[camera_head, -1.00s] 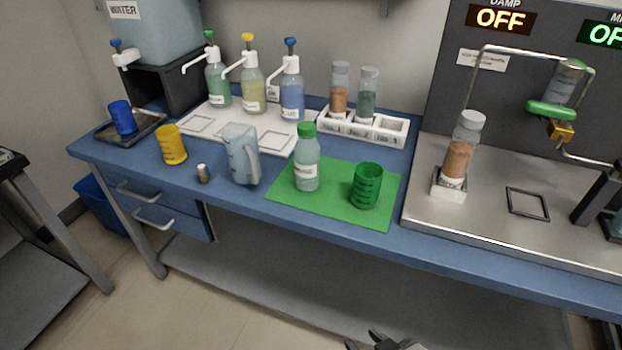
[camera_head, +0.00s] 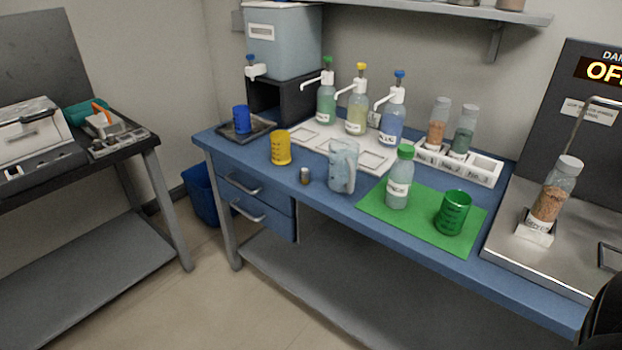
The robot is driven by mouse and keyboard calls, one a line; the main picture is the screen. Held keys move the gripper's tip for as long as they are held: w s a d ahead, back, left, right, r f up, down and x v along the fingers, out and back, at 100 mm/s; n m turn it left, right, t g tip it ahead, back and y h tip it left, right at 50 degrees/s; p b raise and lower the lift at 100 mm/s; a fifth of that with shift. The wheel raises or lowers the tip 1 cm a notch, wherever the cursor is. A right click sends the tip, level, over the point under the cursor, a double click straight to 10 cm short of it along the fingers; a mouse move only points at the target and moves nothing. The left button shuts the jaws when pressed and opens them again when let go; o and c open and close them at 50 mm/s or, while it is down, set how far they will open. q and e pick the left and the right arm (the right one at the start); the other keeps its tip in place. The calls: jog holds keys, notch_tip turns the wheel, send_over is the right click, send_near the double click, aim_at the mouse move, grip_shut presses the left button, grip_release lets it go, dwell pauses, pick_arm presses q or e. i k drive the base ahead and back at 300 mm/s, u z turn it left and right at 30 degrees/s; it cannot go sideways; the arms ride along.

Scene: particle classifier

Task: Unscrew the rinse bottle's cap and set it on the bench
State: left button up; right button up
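The rinse bottle (camera_head: 398,186) is a clear bottle with pale contents and a white label, standing upright on the green mat (camera_head: 378,212). Its green cap (camera_head: 405,152) is on its top. The blue bench (camera_head: 330,200) has some bare surface along its front edge, left of the mat. Neither of my grippers can be made out in the head view. A dark shape at the lower right edge is too cut off to identify.
A green beaker (camera_head: 453,212) stands right of the bottle, and a clear jug (camera_head: 342,166) stands left of it. A small metal cylinder (camera_head: 305,176) and a yellow beaker (camera_head: 281,148) are further left. Pump bottles and a white vial rack (camera_head: 485,168) stand behind.

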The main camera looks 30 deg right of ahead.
aim_at(402, 170)
jog(key=u, duration=0.2)
jog(key=i, duration=1.1)
jog(key=z, duration=2.2)
